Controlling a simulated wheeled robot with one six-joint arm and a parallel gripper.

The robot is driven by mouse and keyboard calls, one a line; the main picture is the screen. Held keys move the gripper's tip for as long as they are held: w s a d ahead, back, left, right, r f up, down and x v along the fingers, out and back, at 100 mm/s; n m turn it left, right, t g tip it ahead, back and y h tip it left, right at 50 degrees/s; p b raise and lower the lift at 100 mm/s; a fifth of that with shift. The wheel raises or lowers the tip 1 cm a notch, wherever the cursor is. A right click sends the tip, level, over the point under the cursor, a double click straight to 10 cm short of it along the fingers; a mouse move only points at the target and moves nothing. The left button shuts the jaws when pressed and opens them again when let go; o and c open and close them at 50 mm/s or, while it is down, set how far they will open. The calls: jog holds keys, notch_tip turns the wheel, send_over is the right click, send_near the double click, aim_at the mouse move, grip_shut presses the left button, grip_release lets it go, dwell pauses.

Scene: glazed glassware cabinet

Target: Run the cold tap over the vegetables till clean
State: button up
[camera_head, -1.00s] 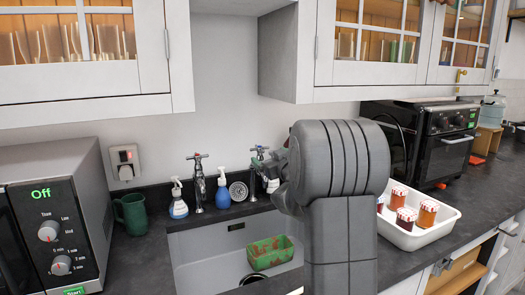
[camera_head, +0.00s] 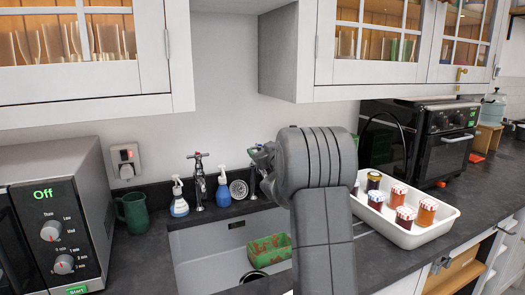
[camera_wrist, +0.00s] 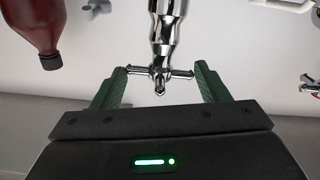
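A green tub with reddish patches (camera_head: 268,250) sits in the sink; I cannot make out separate vegetables in it. Two chrome taps stand behind the sink. The left tap (camera_head: 199,178) is clear to see. The right tap (camera_head: 252,183) is partly hidden by my arm, and my gripper (camera_head: 262,157) is at its top. In the wrist view, a chrome cross-handled tap (camera_wrist: 165,35) lies between the two green fingers of my gripper (camera_wrist: 160,78). The fingers are spread, with the handle's arms between them. No running water shows.
A white sink (camera_head: 195,255) is set in the dark worktop. A white tray (camera_head: 448,217) of jars is at right. A microwave (camera_head: 60,220) is at left. Cabinets hang above.

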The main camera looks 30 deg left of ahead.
jog(key=shift+c, duration=0.5)
jog(key=p, duration=0.3)
jog(key=shift+w+d+r+n+g+y, duration=0.1)
jog(key=shift+r+n+g+y, duration=0.2)
jog(key=shift+g, duration=0.1)
jog(key=n+g+y+p, duration=0.1)
jog(key=p, duration=0.2)
jog(key=shift+w+d+g, duration=0.1)
jog(key=shift+w+g, duration=0.05)
jog(key=shift+g, duration=0.15)
jog(key=n+g+p, duration=0.1)
jog(key=p, duration=0.1)
jog(key=n+g+y+p, duration=0.1)
jog(key=g+p, duration=0.1)
jog(key=shift+w+y, duration=0.2)
jog(key=shift+y, duration=0.1)
jog(key=shift+f+n+g+p, duration=0.2)
jog(key=shift+n+g+p, duration=0.5)
jog(key=shift+g, duration=0.1)
jog(key=o, duration=1)
jog(key=shift+c, duration=0.2)
jog(key=shift+f, duration=0.1)
